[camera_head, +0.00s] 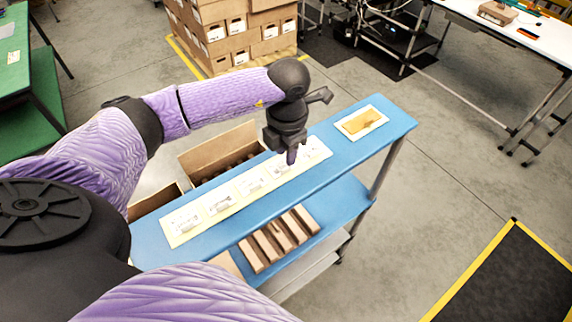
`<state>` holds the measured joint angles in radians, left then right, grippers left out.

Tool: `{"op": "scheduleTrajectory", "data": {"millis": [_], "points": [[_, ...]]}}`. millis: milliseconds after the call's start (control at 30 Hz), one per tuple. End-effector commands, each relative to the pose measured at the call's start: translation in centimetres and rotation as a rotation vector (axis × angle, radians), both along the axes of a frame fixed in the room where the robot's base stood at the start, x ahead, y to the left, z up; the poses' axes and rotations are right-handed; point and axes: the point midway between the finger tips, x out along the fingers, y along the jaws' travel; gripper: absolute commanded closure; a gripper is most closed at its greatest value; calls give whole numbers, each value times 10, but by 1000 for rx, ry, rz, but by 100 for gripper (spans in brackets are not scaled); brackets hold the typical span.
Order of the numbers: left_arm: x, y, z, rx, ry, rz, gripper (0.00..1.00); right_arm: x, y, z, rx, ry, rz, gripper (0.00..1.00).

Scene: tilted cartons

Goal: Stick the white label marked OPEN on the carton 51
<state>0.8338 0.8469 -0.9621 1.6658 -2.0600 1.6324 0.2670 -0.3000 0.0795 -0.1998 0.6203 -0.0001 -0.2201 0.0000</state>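A pale strip (171,239) lies along the blue shelf top and bears several white labels, among them a left one (186,222) and a middle one (250,184). The print on them is too small to read, so I cannot tell which is marked OPEN. My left gripper (291,157) points down over the right part of the strip, at or just above a label there. Its fingers look close together, but I cannot tell whether they are shut or hold anything. My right gripper is out of view. No carton number is readable, so I cannot pick out carton 51.
An open carton (215,151) stands behind the blue shelf (375,140). A yellow-brown tray (361,121) lies at the shelf's right end. Brown flat boxes (280,240) lie on the lower shelf. Stacked cartons (235,30) stand at the back.

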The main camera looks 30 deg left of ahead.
Motion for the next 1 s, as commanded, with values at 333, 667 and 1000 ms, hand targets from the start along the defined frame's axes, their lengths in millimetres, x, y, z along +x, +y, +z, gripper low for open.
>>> {"op": "scheduleTrajectory", "data": {"millis": [333,667,1000], "points": [[1,1,-45,-1,-1,-1,68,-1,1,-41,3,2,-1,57],[1,1,-43,-2,0,-1,86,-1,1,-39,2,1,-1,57],[1,1,-43,-2,0,-1,100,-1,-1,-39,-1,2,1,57]]}}
